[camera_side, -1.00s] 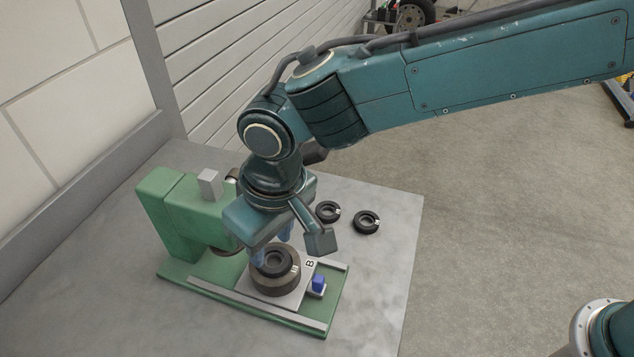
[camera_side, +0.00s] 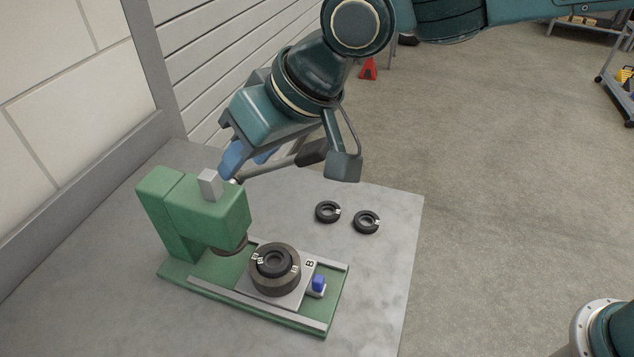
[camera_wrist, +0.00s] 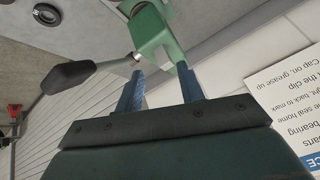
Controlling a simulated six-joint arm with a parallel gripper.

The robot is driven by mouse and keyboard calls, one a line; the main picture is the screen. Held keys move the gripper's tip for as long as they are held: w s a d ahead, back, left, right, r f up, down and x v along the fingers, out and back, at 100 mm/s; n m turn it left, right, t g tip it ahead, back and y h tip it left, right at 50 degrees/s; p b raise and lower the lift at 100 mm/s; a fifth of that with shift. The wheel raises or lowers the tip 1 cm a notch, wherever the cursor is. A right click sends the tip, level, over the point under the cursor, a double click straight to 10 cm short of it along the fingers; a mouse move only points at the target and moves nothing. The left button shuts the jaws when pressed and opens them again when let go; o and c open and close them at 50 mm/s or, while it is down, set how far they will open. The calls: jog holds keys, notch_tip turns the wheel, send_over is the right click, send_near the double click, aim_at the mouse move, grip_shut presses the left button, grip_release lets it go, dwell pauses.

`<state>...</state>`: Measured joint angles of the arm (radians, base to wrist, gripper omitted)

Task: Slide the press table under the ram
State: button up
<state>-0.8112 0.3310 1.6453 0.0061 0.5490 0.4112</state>
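The press table (camera_side: 295,297), a silver plate marked B with a blue knob (camera_side: 318,282), sits on the right part of the green press base (camera_side: 187,283). It carries a round brown holder (camera_side: 272,285) with a black ring (camera_side: 275,260) inside. The ram (camera_side: 231,246) hangs from the green press head (camera_side: 215,215), left of the holder and not above it. My gripper (camera_side: 243,160) is tilted, up behind the press head and away from the table. In the wrist view my gripper (camera_wrist: 160,68) has its blue fingers apart with nothing held, the green press (camera_wrist: 158,30) beyond them.
A lever with a black grip (camera_wrist: 72,76) runs from the press close beside my fingers. Two black rings (camera_side: 327,212) (camera_side: 367,222) lie on the grey bench (camera_side: 375,290). A wall (camera_side: 240,70) stands behind. The space above the press table is clear.

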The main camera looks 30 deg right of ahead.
jog(key=d+r, duration=0.2)
jog(key=d, duration=0.6)
jog(key=s+d+r+m+t+h, duration=0.1)
jog(key=d+r, duration=0.2)
jog(key=d, duration=0.6)
jog(key=shift+s, duration=0.1)
